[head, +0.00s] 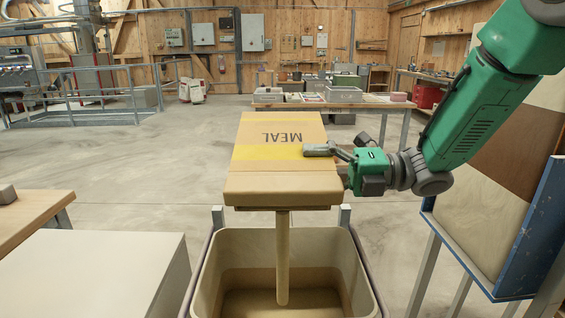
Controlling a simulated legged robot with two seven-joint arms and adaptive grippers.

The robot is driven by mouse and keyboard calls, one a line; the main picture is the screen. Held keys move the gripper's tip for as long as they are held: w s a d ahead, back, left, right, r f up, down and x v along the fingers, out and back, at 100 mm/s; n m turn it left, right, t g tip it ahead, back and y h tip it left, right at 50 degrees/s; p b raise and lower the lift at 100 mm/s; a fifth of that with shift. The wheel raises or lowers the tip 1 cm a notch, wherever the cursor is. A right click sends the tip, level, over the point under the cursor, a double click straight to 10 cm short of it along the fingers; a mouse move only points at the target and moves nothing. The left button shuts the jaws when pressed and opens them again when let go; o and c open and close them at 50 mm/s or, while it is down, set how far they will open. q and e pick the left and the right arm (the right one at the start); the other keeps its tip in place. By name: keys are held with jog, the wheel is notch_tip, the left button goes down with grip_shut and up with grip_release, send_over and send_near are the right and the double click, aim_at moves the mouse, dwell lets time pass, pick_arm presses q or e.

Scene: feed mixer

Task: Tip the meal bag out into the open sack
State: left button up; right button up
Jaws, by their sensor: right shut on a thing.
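The meal bag (280,162) is a tan, box-like bag with a yellow band and the word MEAL upside down. It is over the open sack, with its near end toward me. My right gripper (326,165) is shut on the bag's right side. A tan column (282,255), which looks like falling meal, runs from the bag's near end down into the sack. The open sack (362,285) is beige with a wide mouth and darker brown lower inside. My left gripper is not in view.
A pale box-like surface (95,275) and a wooden table (30,215) are at the left. A blue-edged panel (530,230) on metal legs stands at the right. A table with trays (385,105) stands behind the bag. The floor at left-centre is clear.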

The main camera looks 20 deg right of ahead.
jog(key=shift+s+a+n+b, duration=0.1)
jog(key=shift+s+n+b, duration=0.15)
jog(key=shift+n+b, duration=0.6)
jog(key=shift+s+r+b, duration=0.15)
jog(key=shift+r+b, duration=0.05)
jog(key=shift+b, duration=0.45)
jog(key=shift+r, duration=0.1)
